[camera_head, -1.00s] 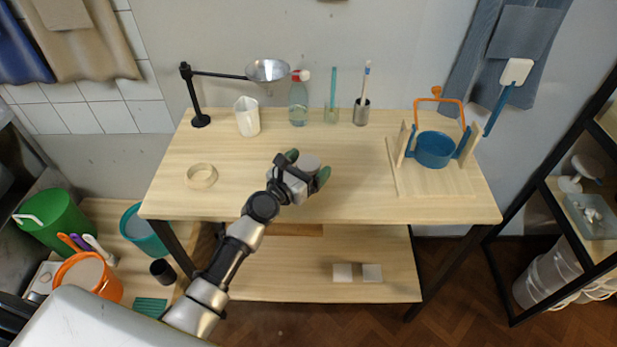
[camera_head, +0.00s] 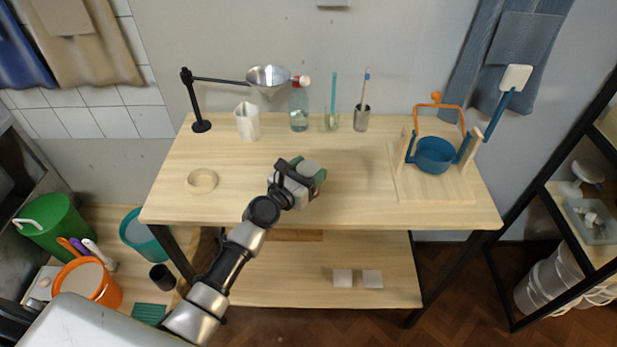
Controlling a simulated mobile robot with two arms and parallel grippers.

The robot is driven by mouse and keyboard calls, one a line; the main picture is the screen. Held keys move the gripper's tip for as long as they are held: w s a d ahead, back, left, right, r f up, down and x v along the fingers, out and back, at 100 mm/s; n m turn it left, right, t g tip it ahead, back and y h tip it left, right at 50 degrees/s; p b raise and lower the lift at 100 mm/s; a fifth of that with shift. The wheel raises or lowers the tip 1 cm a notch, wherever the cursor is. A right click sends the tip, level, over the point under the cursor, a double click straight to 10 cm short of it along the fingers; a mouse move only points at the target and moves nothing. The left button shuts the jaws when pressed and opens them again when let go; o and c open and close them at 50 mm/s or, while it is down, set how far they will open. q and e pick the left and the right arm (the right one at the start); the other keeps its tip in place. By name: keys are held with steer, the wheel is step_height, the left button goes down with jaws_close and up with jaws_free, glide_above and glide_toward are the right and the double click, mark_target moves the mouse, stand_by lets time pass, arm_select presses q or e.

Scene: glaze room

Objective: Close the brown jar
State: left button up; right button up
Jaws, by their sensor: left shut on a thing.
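My left gripper (camera_head: 308,173) is over the middle of the wooden table, its green-tipped fingers shut on a light grey round thing (camera_head: 308,168). This thing may be a lid or the top of a jar; I cannot tell which. The gripper covers much of it and whatever is under it. No clearly brown jar shows in the head view; one may be hidden behind the gripper. My right gripper is not in view.
On the table (camera_head: 235,195) are a pale ring (camera_head: 202,180), a white jug (camera_head: 247,121), a funnel on a black stand (camera_head: 268,76), a bottle (camera_head: 299,110), a metal cup (camera_head: 361,118) and a blue pot in a wooden frame (camera_head: 434,154).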

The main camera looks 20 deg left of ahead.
arm_select(q)
steer(key=r+p, duration=0.4)
steer(key=d+r+p, duration=0.1)
steer(key=p, duration=0.1)
steer(key=shift+s+r, duration=0.3)
steer(key=shift+r, duration=0.1)
steer(key=s+d+r+p, duration=0.5)
steer(key=d+p, duration=0.3)
steer(key=shift+s+d+r, duration=0.2)
steer(key=shift+s+d, duration=0.2)
